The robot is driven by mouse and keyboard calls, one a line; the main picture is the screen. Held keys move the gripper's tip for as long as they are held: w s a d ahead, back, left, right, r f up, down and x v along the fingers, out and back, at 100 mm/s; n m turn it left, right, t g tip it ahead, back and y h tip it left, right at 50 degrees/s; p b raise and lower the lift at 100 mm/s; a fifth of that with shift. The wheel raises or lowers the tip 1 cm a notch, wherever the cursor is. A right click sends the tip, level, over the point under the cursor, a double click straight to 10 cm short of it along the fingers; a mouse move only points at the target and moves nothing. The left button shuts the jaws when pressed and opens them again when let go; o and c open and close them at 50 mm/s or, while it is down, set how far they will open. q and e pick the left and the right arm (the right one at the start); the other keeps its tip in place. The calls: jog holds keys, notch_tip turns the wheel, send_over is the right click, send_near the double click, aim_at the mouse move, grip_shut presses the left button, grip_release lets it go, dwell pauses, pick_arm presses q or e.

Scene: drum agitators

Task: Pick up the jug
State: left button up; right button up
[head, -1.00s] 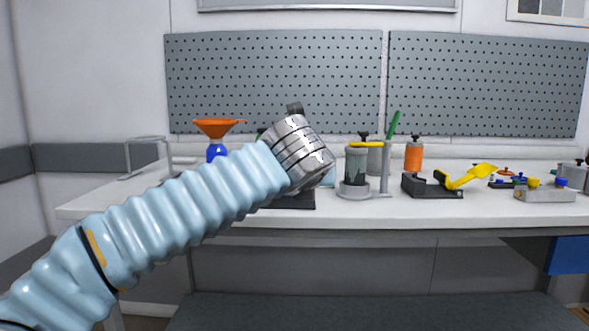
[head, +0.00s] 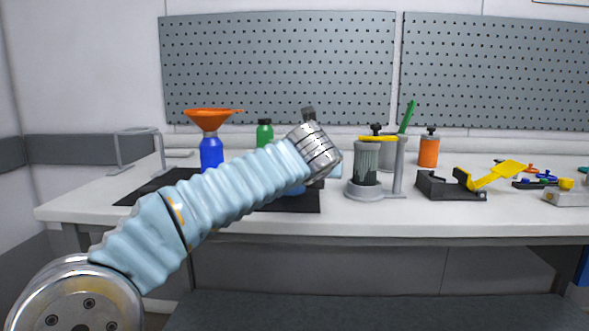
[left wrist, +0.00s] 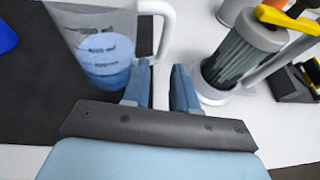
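The jug (left wrist: 98,40) is a clear vessel with blue liquid in its lower part and a white handle (left wrist: 164,22) on its right side. It shows at the upper left of the left wrist view, on the black mat. My left gripper (left wrist: 161,75) is open and empty, its two blue-grey fingers pointing toward the handle. The handle lies beyond the fingertips, roughly in line with the gap, and appears apart from them. In the head view my left wrist hides most of the jug. My right gripper is not in view.
Right of the jug stands a grey holder with a ribbed cylinder and yellow top (head: 366,162). A blue bottle with an orange funnel (head: 211,152) and a green bottle (head: 265,134) stand to the left. The black mat (head: 150,190) covers part of the white table (head: 250,227).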

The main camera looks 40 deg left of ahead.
pick_arm(q)
jog(key=x, duration=0.5)
jog(key=shift+w+d+r, duration=0.1)
grip_shut()
